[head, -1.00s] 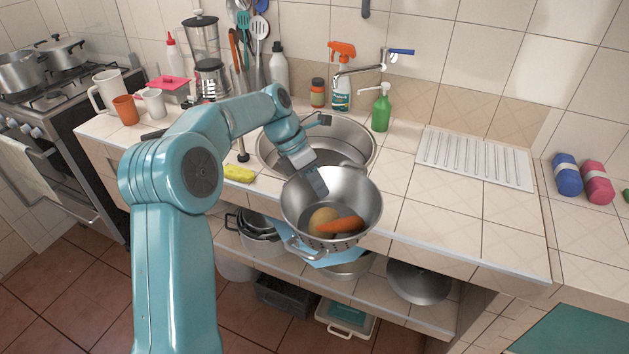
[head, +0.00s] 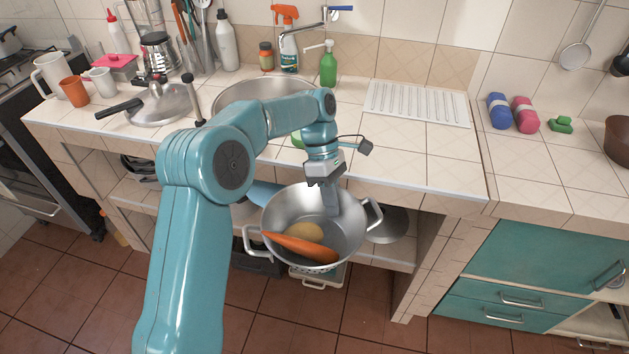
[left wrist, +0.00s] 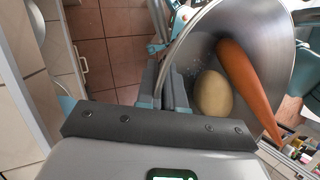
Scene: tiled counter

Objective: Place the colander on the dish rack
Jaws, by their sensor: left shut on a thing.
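The metal colander (head: 351,238), with two loop handles, hangs in the air in front of the counter edge. An orange carrot (head: 300,246) and a round tan potato-like item (head: 304,232) lie in it. My left gripper (head: 331,203) is shut on the colander's far wall, with a finger inside the bowl. In the left wrist view the fingers (left wrist: 168,88) pinch the wall of the colander (left wrist: 187,62). The dish rack (head: 417,102), a white ribbed drainboard, lies empty on the counter, behind and right of the colander. My right gripper is out of view.
The sink (head: 262,98) is left of the dish rack. A green soap bottle (head: 328,64) and a spray bottle (head: 287,40) stand behind. Blue (head: 499,110) and pink (head: 525,114) rolls lie to the right. The tiles in front of the rack are clear.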

